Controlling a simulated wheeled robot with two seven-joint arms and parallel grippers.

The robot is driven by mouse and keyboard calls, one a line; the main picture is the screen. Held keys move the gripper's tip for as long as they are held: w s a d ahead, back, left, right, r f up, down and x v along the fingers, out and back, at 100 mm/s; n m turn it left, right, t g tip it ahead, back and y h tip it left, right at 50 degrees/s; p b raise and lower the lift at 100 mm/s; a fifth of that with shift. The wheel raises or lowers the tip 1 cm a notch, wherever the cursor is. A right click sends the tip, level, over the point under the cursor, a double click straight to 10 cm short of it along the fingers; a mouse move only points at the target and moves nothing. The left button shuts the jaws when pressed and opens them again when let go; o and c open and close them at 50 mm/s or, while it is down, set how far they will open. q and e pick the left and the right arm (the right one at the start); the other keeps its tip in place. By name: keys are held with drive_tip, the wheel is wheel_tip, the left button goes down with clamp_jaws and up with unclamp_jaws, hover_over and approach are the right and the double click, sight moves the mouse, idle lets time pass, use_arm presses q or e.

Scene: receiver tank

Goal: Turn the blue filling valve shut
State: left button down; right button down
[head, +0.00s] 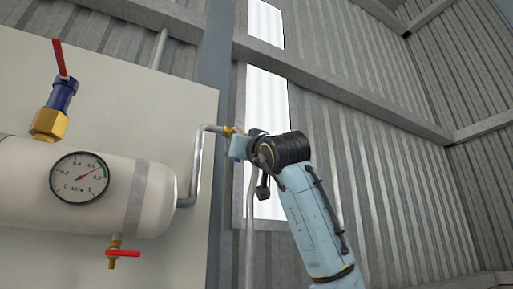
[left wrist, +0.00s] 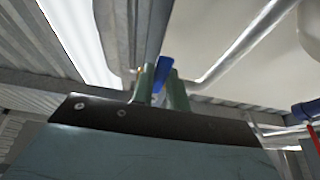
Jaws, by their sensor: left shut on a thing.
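The blue filling valve's handle (left wrist: 163,70) shows in the left wrist view between the two greenish fingers of my left gripper (left wrist: 161,88). The gripper is shut on it. In the head view the valve's brass body (head: 229,131) sits at the end of a grey pipe, and my left gripper (head: 248,145) is at it from the right. The handle is mostly hidden there by the gripper, so its exact angle is hard to tell. My right gripper is in neither view.
A cream tank (head: 110,188) with a pressure gauge (head: 79,178) stands at left. A red-levered valve (head: 62,92) is on top and a red-handled drain tap (head: 122,253) below. The grey pipe (head: 197,165) runs from the tank's end.

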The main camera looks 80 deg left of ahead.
use_arm(q)
drive_tip(key=shift+n, duration=0.3)
drive_tip(key=c, duration=1.4)
unclamp_jaws()
drive_tip(key=shift+w, duration=0.1)
drive_tip(key=b+v, duration=0.3)
drive_tip(key=v, duration=1)
drive_tip(key=shift+d+f, duration=0.15)
drive_tip(key=shift+f, duration=0.05)
drive_tip(key=shift+w, duration=0.15)
